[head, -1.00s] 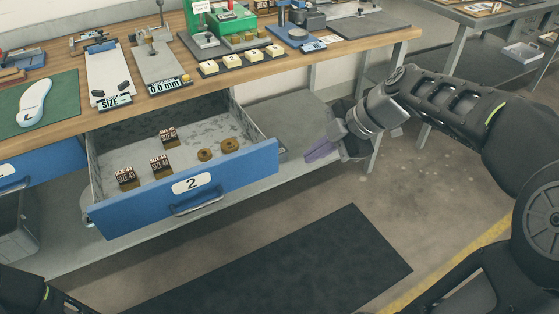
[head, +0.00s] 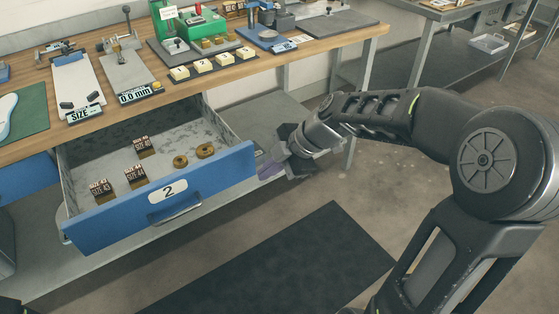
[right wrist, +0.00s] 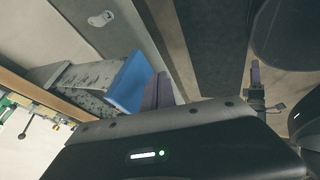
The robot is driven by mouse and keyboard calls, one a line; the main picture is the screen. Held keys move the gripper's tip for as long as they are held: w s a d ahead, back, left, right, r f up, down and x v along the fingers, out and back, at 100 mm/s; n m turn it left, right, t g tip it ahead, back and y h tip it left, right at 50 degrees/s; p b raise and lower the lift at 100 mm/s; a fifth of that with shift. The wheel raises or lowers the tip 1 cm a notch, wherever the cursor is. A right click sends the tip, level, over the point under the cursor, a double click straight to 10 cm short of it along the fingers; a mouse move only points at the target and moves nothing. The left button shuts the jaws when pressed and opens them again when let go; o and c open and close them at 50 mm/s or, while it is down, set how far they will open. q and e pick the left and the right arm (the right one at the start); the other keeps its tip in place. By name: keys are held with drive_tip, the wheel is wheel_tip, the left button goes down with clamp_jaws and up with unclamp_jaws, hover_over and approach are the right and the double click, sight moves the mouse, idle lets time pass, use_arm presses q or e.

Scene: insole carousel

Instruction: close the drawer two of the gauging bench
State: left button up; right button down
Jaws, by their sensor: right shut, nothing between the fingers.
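Drawer two (head: 235,166) of the gauging bench (head: 290,52) stands pulled out, its blue front marked "2" with a metal handle (head: 174,208) below the label. Inside lie several dark size blocks (head: 136,177) and two brass rings (head: 205,151). My right gripper (head: 268,168) is shut and empty, at the right end of the drawer front; I cannot tell whether it touches. In the right wrist view the blue drawer front (right wrist: 127,84) is close beside the purple fingers. My left gripper is not in view.
The bench top holds gauges, a green device (head: 198,24) and a row of pale blocks (head: 202,66). Another blue drawer (head: 28,180) is shut at the left. A dark mat (head: 290,262) lies on the floor in front. A lower shelf (head: 250,115) is behind the gripper.

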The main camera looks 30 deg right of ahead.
sight(245, 172)
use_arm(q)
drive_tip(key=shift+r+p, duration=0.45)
use_arm(e)
drive_tip(key=shift+w+a+f, duration=0.15)
drive_tip(key=shift+w, duration=0.95)
drive_tip(key=shift+w+a+f, duration=0.15)
drive_tip(key=shift+w, duration=0.9)
